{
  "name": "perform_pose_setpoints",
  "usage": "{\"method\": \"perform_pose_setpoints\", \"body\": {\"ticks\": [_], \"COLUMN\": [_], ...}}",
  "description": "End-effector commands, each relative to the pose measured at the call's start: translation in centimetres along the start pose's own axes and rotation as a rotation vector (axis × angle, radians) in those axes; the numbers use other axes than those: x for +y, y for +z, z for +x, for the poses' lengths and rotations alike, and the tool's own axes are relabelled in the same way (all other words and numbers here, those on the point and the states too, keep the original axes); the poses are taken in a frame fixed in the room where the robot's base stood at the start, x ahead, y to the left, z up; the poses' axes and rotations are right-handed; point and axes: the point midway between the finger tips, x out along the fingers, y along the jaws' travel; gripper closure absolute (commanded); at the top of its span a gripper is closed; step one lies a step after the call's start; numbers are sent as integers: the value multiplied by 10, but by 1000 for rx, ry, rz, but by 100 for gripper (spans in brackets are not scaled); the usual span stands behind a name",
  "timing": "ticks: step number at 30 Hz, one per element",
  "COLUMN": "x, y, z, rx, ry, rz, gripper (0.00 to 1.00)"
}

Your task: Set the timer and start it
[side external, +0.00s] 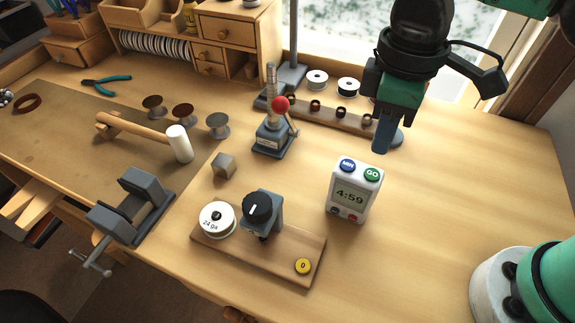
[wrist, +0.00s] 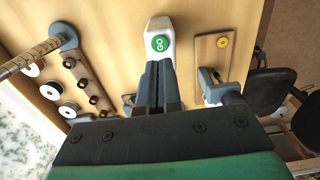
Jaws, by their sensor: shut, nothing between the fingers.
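The white timer (side external: 352,192) stands upright on the bench, right of centre in the side view. Its display reads 4:59. On its top are a blue MIN button (side external: 347,165) and a green GO button (side external: 372,174); two small buttons, one red, sit below the display. My gripper (side external: 382,140) is shut and empty, pointing down above and behind the timer, apart from it as far as I can tell. In the wrist view the shut fingers (wrist: 158,88) reach toward the timer top (wrist: 160,28), with the GO button (wrist: 159,43) visible just past the tips. The MIN button is hidden there.
A wooden board (side external: 283,262) with a dial (side external: 258,207), spool and yellow button lies left of the timer. A red-knobbed lever press (side external: 273,130) stands behind it. A rack of rings and spools (side external: 335,116) is at the back. The bench right of the timer is clear.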

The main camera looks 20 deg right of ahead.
Motion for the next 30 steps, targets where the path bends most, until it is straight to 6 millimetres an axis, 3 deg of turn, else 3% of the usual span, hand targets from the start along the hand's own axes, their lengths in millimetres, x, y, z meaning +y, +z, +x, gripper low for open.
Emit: {"method": "perform_pose_setpoints", "body": {"ticks": [9,26,30], "x": [0,0,13], "y": [0,0,5], "z": [-27,-29,-25], "rx": [-8,-9,46], "ry": [-2,-2,12], "rz": [0,0,75], "gripper": [100,100,100]}}
